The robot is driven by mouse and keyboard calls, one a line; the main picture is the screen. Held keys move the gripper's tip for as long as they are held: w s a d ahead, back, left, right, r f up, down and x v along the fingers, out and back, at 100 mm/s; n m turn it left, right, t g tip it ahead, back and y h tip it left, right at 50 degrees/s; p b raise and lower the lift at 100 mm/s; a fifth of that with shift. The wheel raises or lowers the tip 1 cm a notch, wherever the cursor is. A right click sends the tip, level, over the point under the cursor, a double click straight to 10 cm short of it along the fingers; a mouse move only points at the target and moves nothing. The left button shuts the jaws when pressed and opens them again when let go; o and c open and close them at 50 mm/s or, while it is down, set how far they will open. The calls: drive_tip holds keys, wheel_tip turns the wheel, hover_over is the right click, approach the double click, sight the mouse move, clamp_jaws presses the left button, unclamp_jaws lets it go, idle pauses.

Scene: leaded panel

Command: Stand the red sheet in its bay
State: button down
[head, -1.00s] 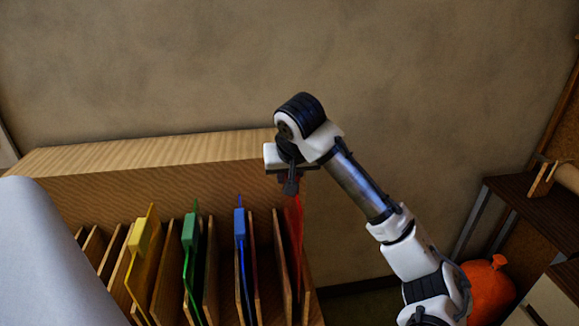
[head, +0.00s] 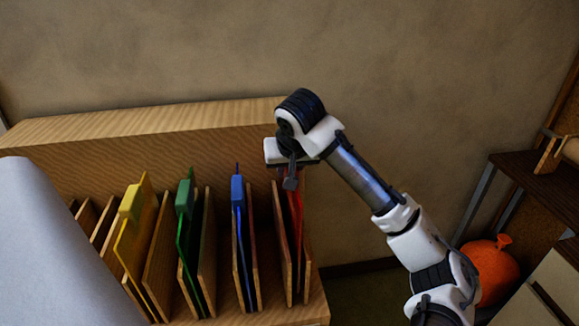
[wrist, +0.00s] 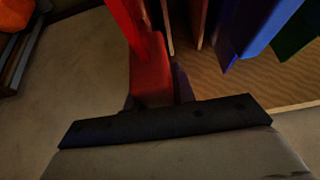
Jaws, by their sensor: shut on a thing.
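The red sheet (head: 297,215) hangs upright below my gripper (head: 290,182) at the right end of the wooden rack (head: 200,130). Its lower part shows between the two rightmost wooden dividers (head: 281,240), in the end bay. Its bottom edge is hidden, so I cannot tell whether it touches the rack floor. In the wrist view, my gripper (wrist: 156,92) is shut on the red block-like grip (wrist: 151,72) at the sheet's top edge.
Blue (head: 238,195), green (head: 185,205) and yellow (head: 132,225) sheets stand in bays to the left. A pale curved surface (head: 45,250) covers the lower left. An orange round object (head: 490,270) and dark shelf (head: 535,178) are at the right.

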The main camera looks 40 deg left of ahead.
drive_tip(key=shift+f+b, duration=1.3)
drive_tip(key=shift+f, duration=1.3)
drive_tip(key=c, duration=1.1)
unclamp_jaws()
drive_tip(key=shift+c, duration=0.2)
drive_tip(key=shift+o, duration=0.3)
drive_tip(key=shift+f, duration=0.2)
drive_tip(key=b+v, duration=0.1)
drive_tip(key=v, duration=1.3)
drive_tip(key=shift+a, duration=0.1)
